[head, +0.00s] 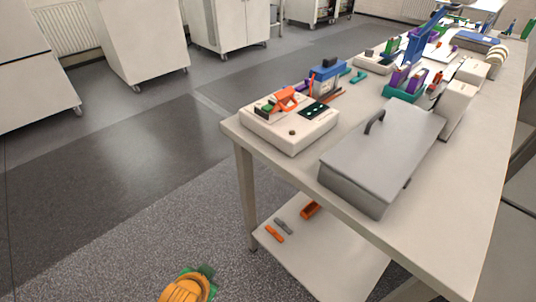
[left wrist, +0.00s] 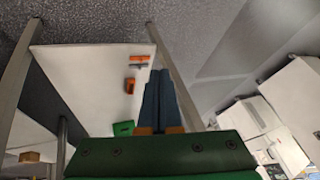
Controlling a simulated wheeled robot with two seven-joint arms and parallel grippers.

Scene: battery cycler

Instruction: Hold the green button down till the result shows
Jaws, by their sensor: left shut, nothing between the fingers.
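A cream box-shaped device (head: 262,126) stands at the near left corner of the table. On its top are an orange clamp (head: 287,99), a dark panel (head: 314,111) with small pale-green marks and a dark round spot (head: 292,133). Small green parts (head: 268,106) sit at its left; I cannot tell which of these is the green button. My left gripper (left wrist: 162,90) is shut and empty in the left wrist view, away from the device, with the lower shelf behind it. In the head view only my orange and green arm part shows at the bottom. My right gripper is not in view.
A grey lidded case (head: 375,150) lies right of the device on the table (head: 450,215). A blue unit (head: 328,75) and several coloured holders stand behind. The lower shelf (head: 320,255) holds small orange and grey pieces. The floor left of the table is clear.

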